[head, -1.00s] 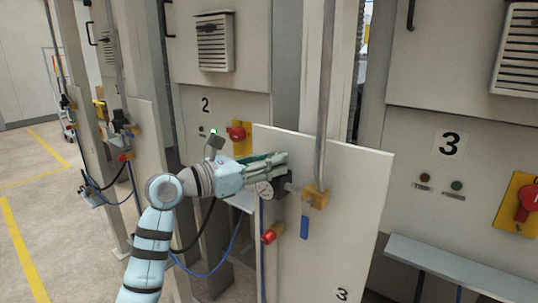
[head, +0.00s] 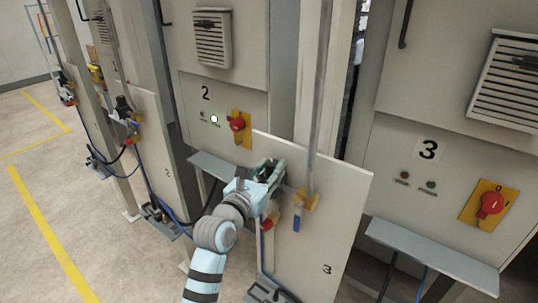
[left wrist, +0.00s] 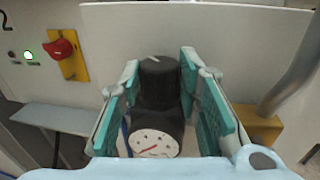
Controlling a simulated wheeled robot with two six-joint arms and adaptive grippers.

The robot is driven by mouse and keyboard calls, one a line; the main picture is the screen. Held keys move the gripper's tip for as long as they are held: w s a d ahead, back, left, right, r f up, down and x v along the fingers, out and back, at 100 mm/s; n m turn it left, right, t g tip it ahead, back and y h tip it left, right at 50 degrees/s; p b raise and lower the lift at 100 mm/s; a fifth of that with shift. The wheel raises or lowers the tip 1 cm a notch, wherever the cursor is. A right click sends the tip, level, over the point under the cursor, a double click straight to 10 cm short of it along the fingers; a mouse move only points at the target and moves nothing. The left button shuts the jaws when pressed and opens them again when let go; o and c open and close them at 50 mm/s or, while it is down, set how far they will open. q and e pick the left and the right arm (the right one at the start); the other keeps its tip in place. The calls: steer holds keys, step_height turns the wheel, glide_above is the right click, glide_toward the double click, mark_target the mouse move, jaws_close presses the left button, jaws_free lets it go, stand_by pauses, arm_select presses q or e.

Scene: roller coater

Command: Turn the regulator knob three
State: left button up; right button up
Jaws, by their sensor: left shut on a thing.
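The regulator with its black knob (left wrist: 160,82) and a round white gauge (left wrist: 155,142) is on the white panel marked 3 (head: 335,200). In the left wrist view the knob stands between the teal finger pads of my left gripper (left wrist: 160,68), with the gauge below it. My left gripper is shut on the knob. In the head view my left gripper (head: 274,172) is at the upper left of the panel and hides the regulator. My right gripper is not in view.
A vertical pipe (head: 318,100) with a yellow fitting (head: 306,200) and blue handle stands right of the gripper. A red valve part (head: 270,222) is below it. Cabinets carry red switches (head: 490,204). A grey shelf (head: 430,256) juts out at right. Open floor lies left.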

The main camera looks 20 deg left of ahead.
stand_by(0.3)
arm_select(q)
steer(key=o, duration=0.9)
steer(key=shift+c, duration=0.2)
steer(key=v, duration=1.2)
